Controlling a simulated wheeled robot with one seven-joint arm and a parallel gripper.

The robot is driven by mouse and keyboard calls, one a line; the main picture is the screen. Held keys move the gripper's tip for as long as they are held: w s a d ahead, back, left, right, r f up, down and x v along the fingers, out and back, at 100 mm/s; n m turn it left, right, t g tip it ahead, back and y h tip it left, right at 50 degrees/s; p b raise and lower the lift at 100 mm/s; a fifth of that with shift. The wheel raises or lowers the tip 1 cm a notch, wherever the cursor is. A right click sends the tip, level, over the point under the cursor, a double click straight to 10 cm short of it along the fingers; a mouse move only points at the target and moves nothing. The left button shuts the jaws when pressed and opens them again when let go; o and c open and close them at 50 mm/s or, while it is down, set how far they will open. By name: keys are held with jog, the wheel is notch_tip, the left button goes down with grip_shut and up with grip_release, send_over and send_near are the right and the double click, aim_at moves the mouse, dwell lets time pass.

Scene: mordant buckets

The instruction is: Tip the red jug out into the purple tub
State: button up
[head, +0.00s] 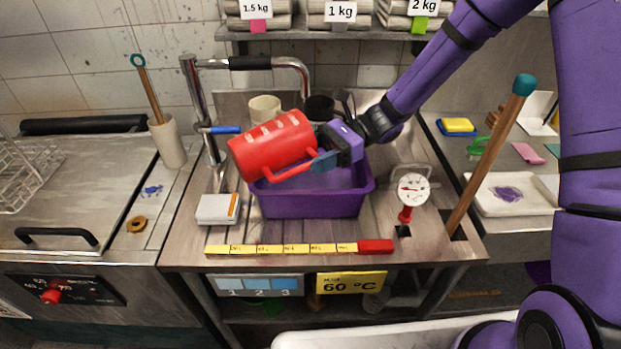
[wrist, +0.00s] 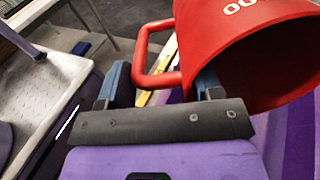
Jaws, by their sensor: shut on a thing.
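The red jug (head: 270,142) is in the air above the left part of the purple tub (head: 312,204), strongly tilted, almost on its side. Its handle is on the lower side, toward the gripper. My gripper (head: 318,163) is shut on the jug's handle. In the wrist view the red jug (wrist: 235,55) fills the upper right, with its open mouth turned to the lower right. The gripper fingers (wrist: 160,85) are on either side of the handle there. A bit of the purple tub (wrist: 300,140) shows below the mouth. I cannot see any contents in the jug or pouring out.
A chrome tap (head: 195,100) stands behind and left of the tub. A white box (head: 218,209) sits left of it, and a dial thermometer (head: 412,190) stands to the right. A yellow strip (head: 285,249) lies along the front edge. Cups (head: 264,108) stand behind the tub.

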jog(key=shift+w+d+f+g+y, duration=0.1)
jog(key=shift+d+f+g+y, duration=0.2)
jog(key=shift+y, duration=0.3)
dwell(1.1)
